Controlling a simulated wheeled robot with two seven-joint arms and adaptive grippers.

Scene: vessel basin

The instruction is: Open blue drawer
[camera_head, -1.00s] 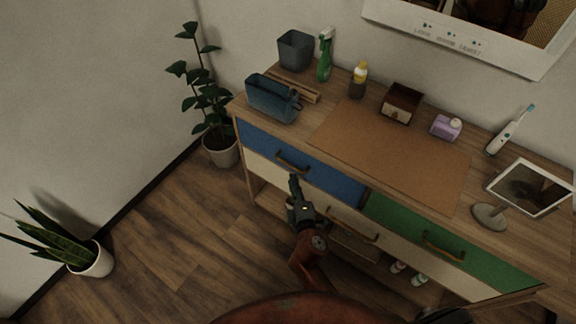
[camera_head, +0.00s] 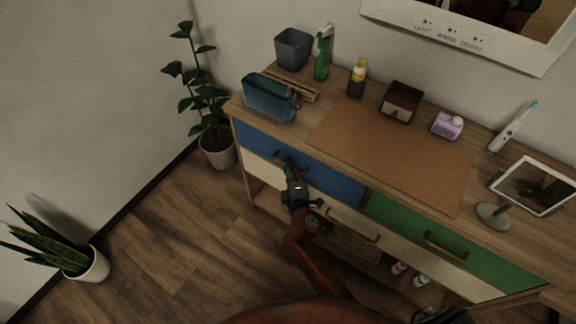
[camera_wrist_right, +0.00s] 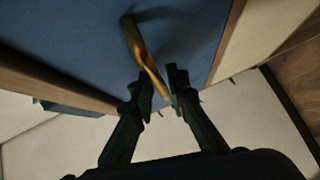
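The blue drawer (camera_head: 335,184) is at the upper left of the wooden dresser's front, and its face looks flush with the dresser. Its curved brass handle (camera_wrist_right: 146,55) shows clearly in the wrist view; in the head view my gripper partly covers it. My right gripper (camera_head: 287,168) is at this handle. In the wrist view its two dark fingers (camera_wrist_right: 160,82) are apart, with the lower end of the handle between the tips. I cannot tell whether either finger touches it.
A green drawer (camera_head: 480,262) is to the right, with pale drawers below. On the dresser top (camera_head: 325,103) stand a blue holder (camera_head: 268,98), a grey bin (camera_head: 293,50), bottles and a tilted mirror (camera_head: 535,187). Potted plants stand on the floor at left, where open floor (camera_head: 180,235) shows.

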